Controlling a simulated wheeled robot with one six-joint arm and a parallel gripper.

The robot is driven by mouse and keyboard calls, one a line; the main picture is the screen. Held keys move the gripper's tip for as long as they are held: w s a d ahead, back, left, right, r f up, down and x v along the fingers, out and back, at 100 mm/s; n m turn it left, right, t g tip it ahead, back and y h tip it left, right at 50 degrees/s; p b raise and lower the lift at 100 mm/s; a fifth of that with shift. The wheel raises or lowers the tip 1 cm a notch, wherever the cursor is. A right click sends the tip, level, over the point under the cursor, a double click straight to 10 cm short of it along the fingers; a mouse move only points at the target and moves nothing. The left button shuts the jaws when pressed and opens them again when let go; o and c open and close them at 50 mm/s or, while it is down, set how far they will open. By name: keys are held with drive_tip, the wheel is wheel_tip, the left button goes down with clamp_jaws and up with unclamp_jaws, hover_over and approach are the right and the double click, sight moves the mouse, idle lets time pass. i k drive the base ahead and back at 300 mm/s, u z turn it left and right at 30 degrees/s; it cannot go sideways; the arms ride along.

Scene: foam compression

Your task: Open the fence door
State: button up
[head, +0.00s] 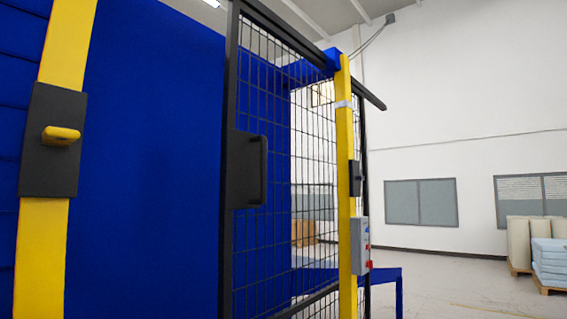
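The fence door (280,88) is a black-framed wire mesh panel in the middle of the head view. A dark handle plate (250,170) with a grip sits on its left frame post. A yellow post (345,190) stands in front of the mesh on the right, with a small dark box and a grey box (361,245) on it. On the left, another yellow post (62,70) carries a dark plate with a yellow knob (60,135). Whether the door is latched cannot be told. My gripper is not in view.
A large blue panel (155,160) fills the left and stands behind the door's left edge. Blue framework (385,275) shows behind the mesh. Open floor (440,290) lies at right, with pallets of stacked goods (549,265) by the far white wall.

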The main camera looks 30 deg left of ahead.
sight(243, 161)
drive_tip(key=u, duration=0.3)
drive_tip(key=i, duration=0.7)
drive_tip(key=u, duration=0.45)
